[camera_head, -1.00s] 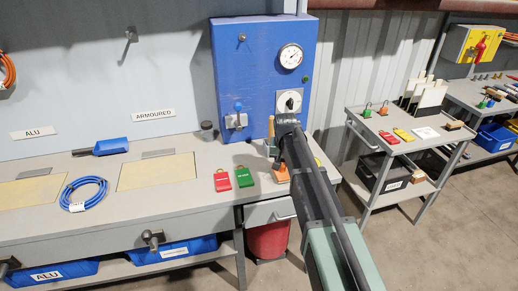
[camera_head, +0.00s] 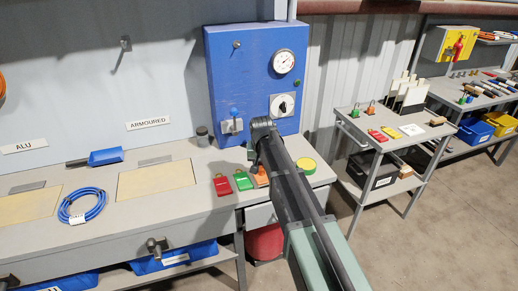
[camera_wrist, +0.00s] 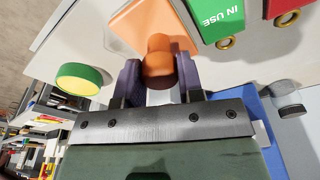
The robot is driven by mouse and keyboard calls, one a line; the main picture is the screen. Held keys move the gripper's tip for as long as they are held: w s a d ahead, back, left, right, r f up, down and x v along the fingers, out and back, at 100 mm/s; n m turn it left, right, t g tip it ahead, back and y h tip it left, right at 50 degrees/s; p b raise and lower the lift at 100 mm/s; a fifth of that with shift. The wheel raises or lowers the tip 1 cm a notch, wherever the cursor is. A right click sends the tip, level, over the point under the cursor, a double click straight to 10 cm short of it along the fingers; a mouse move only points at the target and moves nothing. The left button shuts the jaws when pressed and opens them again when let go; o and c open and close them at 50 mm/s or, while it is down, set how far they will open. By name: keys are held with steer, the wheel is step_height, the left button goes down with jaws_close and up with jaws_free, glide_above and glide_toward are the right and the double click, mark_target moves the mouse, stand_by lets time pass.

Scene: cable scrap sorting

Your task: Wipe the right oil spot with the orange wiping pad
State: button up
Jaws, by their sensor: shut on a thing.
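The orange wiping pad (camera_wrist: 152,24) shows in the wrist view as a flat orange plate with a round orange knob. My gripper (camera_wrist: 158,70) has its two dark purple fingers shut on either side of the knob. In the head view, part of the pad (camera_head: 262,176) shows beside the green tag, left of my arm; the arm hides the rest. I cannot tell whether the pad touches the bench or is slightly above it.
A red tag (camera_head: 222,186) and green tag (camera_head: 242,181) lie left of the pad. A round green-and-yellow thing (camera_head: 306,166) stands right of my arm. The blue panel (camera_head: 250,80) rises behind. A blue cable coil (camera_head: 82,205) lies farther left on the bench (camera_head: 140,222).

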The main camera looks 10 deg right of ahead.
steer(key=shift+r+p, duration=2.55)
steer(key=shift+r, duration=0.4)
steer(key=shift+f, duration=0.15)
